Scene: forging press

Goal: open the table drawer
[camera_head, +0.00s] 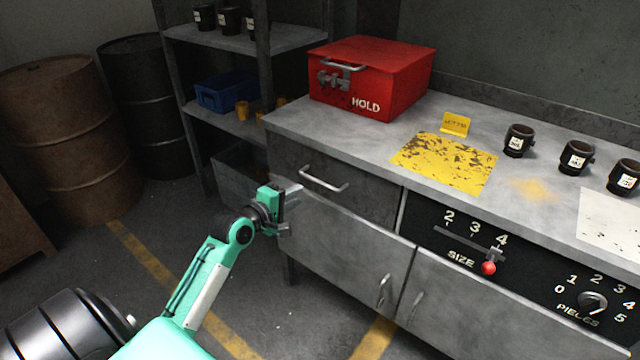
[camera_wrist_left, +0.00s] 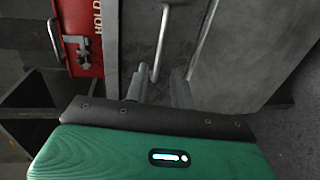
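The grey table drawer (camera_head: 365,200) is set under the left end of the worktop and looks shut. Its bar handle (camera_head: 325,183) runs across its front; the handle also shows in the left wrist view (camera_wrist_left: 160,45). My left gripper (camera_head: 291,209) is open and empty, just left of the handle's left end in the head view. In the left wrist view, the handle's near end appears between the two parted fingers (camera_wrist_left: 160,90). I see no grip on it, and cannot tell the exact depth gap. My right gripper is not in view.
The worktop (camera_head: 390,120) carries a red HOLD box (camera_head: 370,75), a yellow mat (camera_head: 445,163) and black cups (camera_head: 518,140). Cabinet doors (camera_head: 345,250) are below the drawer. A shelf (camera_head: 230,120) and barrels (camera_head: 65,135) stand left. Floor before the drawer is clear.

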